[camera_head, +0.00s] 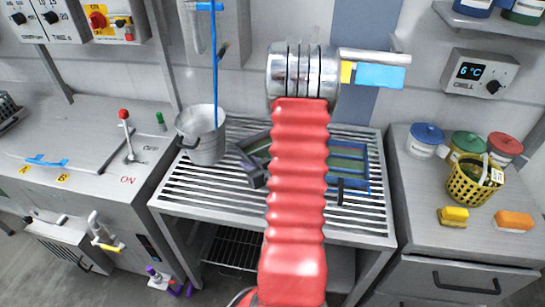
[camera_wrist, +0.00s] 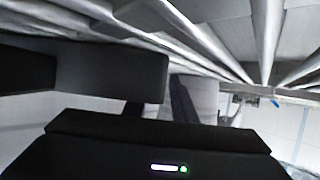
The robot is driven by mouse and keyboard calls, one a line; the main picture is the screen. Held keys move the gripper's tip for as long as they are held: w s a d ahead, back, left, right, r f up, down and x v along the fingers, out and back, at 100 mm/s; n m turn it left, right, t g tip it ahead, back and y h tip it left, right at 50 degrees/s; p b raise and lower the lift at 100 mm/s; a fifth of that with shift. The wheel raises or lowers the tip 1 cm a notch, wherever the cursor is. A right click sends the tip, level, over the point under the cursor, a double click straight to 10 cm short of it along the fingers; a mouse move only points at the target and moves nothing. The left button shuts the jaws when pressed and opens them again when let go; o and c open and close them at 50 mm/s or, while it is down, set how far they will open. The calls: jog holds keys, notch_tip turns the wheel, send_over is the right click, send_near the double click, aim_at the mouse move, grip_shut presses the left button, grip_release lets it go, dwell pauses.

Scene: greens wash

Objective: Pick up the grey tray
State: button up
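A dark grey tray (camera_head: 261,145) with a green inside lies on the slatted table, partly hidden behind my red arm. Its left end shows in the head view. A dark part that looks like my gripper (camera_head: 258,178) shows at the tray's near left side; most of the gripper is hidden by the arm. In the wrist view, a black finger of my gripper (camera_wrist: 112,75) is close to the lens, low against the slats. I cannot tell whether the fingers are apart, or touch the tray.
A blue-rimmed tray (camera_head: 364,163) lies right of my arm on the slatted table (camera_head: 215,207). A metal bucket (camera_head: 203,146) with a blue pole stands at the back left. The right counter holds lidded jars, a yellow basket (camera_head: 468,187) and sponges. The table's front left is clear.

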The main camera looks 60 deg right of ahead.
grip_shut()
dwell(0.3)
jog(key=shift+d, duration=0.1)
